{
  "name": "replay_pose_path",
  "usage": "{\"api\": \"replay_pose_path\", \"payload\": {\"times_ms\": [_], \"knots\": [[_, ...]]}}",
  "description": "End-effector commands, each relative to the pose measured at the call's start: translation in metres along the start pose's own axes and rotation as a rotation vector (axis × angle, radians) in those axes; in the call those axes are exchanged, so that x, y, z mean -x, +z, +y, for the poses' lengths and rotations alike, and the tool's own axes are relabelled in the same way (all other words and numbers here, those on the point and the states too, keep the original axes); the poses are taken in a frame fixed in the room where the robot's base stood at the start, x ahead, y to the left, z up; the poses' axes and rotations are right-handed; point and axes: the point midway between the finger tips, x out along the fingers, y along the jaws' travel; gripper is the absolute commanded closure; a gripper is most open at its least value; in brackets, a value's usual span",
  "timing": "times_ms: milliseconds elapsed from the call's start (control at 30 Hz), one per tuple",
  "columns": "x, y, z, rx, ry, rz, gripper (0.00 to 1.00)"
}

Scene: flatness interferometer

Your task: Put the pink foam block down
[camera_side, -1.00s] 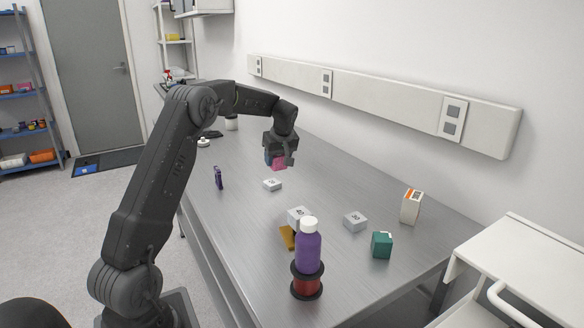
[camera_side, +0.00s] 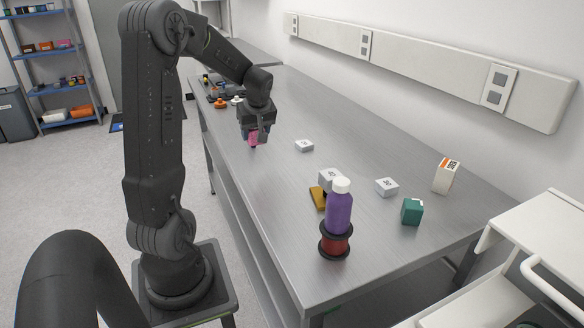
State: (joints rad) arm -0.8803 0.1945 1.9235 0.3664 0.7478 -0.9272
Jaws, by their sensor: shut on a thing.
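The pink foam block (camera_side: 252,137) is between the fingers of my gripper (camera_side: 256,132), which is shut on it. My gripper points down over the far left part of the steel table (camera_side: 280,235), near its left edge. A small dark thing shows just under the block; I cannot tell whether the block touches it or the table.
A white numbered block (camera_side: 304,146) lies right of my gripper. Nearer stand a purple bottle (camera_side: 340,212) at a dark-flanged red spool (camera_side: 335,243), a yellow piece (camera_side: 318,198), another numbered block (camera_side: 387,187), a teal block (camera_side: 411,211) and a white-orange box (camera_side: 446,175).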

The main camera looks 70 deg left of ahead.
Motion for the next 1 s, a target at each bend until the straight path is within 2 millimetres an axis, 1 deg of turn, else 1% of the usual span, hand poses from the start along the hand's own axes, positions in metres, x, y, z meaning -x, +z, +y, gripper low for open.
{"api": "replay_pose_path", "payload": {"times_ms": [33,300,400,500,667,767,900,1000], "knots": [[-0.005,0.007,0.011,-0.008,0.001,-0.003,0.7],[-0.03,0.041,0.066,-0.008,0.0,-0.004,0.7],[-0.036,0.051,0.082,-0.006,0.0,-0.002,0.7],[-0.041,0.057,0.092,-0.003,0.0,-0.002,0.7],[-0.045,0.06,0.098,0.0,0.0,-0.001,0.7],[-0.055,0.064,0.097,-0.002,-0.003,-0.002,0.7],[-0.074,0.073,0.097,-0.003,-0.003,-0.003,0.7],[-0.081,0.075,0.097,-0.001,0.0,-0.002,0.7]]}}
